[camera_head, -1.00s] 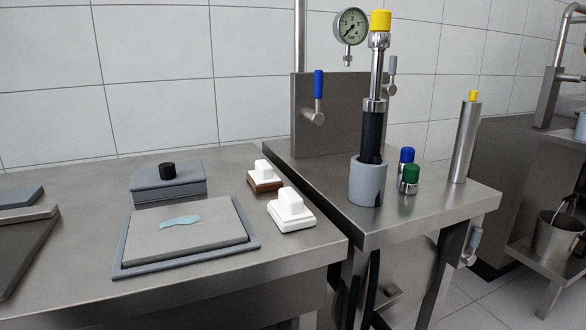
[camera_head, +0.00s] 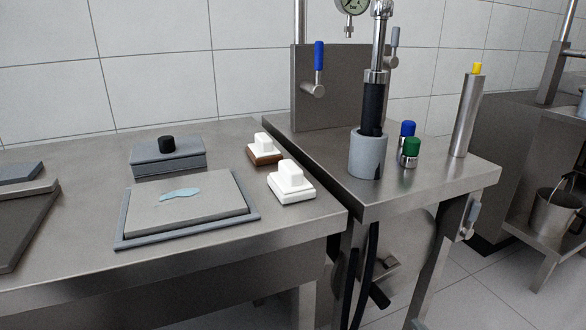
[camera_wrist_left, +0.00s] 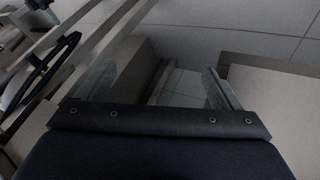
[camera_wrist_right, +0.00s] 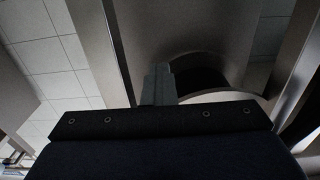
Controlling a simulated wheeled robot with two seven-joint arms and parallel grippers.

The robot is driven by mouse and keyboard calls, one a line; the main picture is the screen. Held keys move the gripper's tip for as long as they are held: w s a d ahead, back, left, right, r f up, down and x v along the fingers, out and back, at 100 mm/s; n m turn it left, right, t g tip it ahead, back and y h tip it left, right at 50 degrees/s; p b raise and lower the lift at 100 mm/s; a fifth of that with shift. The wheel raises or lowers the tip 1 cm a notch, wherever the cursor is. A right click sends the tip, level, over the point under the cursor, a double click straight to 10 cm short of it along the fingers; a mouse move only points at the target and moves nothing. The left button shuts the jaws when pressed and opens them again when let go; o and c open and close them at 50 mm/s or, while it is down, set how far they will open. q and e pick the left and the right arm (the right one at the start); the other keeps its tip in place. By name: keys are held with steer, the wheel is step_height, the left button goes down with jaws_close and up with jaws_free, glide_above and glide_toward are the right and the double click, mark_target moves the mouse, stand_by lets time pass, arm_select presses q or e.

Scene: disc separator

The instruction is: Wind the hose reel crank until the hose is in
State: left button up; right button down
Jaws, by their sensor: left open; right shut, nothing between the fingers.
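Under the right-hand steel table, a round grey metal disc (camera_head: 412,250), seemingly the hose reel, shows partly behind the table edge. A short bracket-like arm with a black grip (camera_head: 380,294), seemingly the crank, sticks out at its front. A black hose (camera_head: 369,265) hangs beside it. My left gripper (camera_wrist_left: 160,85) is open in the left wrist view, with nothing seen between its fingers. My right gripper (camera_wrist_right: 158,82) is shut and empty in the right wrist view, in front of a curved metal part (camera_wrist_right: 205,88). I cannot tell whether it touches that part.
The right-hand table (camera_head: 440,187) carries a grey cup (camera_head: 368,155) with a tall tool and blue- and green-capped pieces. The left table (camera_head: 80,235) holds a tray and white-handled blocks. A bucket (camera_head: 554,215) stands on a low shelf at right. Floor shows below.

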stand_by(0.4)
steer(key=shift+w+d+f, duration=0.15)
steer(key=shift+d+f, duration=0.2)
steer(key=shift+f, duration=0.4)
steer(key=shift+w+d+f, duration=0.15)
steer(key=shift+d+f, duration=0.15)
steer(key=shift+f, duration=0.4)
steer(key=shift+w+d+f, duration=0.2)
steer(key=shift+d+f, duration=0.3)
steer(key=shift+d, duration=0.05)
steer(key=shift+w+d+f, duration=0.2)
steer(key=shift+d+f, duration=0.3)
steer(key=w+d+f, duration=0.1)
steer(key=d+f, duration=0.2)
steer(key=f, duration=0.2)
steer(key=shift+w+d, duration=0.15)
steer(key=shift+w, duration=0.05)
steer(key=c, duration=2.2)
jaws_free()
